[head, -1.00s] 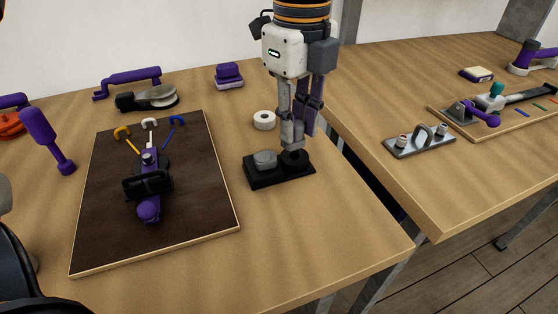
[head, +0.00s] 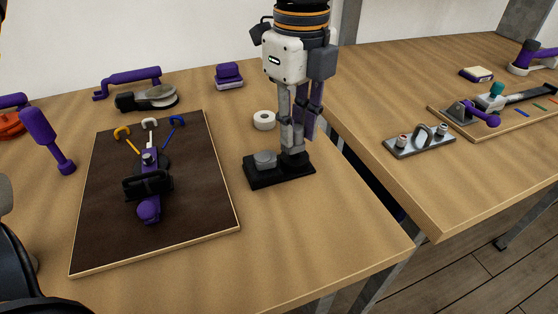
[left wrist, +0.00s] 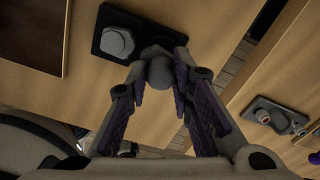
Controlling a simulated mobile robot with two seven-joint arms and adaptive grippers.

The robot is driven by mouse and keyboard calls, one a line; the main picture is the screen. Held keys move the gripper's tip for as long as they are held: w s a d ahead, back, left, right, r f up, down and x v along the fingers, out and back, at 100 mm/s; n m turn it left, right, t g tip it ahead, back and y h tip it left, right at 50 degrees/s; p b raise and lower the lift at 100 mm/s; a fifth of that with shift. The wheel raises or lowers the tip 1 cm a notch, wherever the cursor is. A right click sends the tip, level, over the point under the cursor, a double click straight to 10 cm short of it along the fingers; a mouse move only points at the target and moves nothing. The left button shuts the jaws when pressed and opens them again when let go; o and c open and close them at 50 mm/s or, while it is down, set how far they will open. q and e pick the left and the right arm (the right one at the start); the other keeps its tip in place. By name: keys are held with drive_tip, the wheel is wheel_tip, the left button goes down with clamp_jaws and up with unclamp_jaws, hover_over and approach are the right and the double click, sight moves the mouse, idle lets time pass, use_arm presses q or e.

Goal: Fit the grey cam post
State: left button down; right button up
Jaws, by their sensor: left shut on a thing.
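My left gripper (head: 297,147) points down over the right half of a black two-place holder (head: 280,180) on the near table. In the left wrist view its fingertips (left wrist: 160,74) are shut on a rounded grey piece, which I take as the grey cam post (left wrist: 159,70). The fingers hide most of it in the head view, so I cannot tell whether it touches the holder. A lighter grey faceted knob (head: 265,159) sits in the left half, and it also shows in the left wrist view (left wrist: 117,41). My right gripper is not in view.
A dark board (head: 205,205) to the left carries a purple fitting (head: 149,208) with a black crosspiece and coloured hooks. A white tape roll (head: 264,120) stands behind the holder. A gap separates the second table, which has a metal plate (head: 420,142). The near table's front right is clear.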

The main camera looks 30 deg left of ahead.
use_arm(q)
drive_tip(key=shift+f, duration=0.95)
drive_tip(key=c, duration=1.3)
unclamp_jaws()
drive_tip(key=shift+c, duration=0.2)
wheel_tip(320, 180, up, 12)
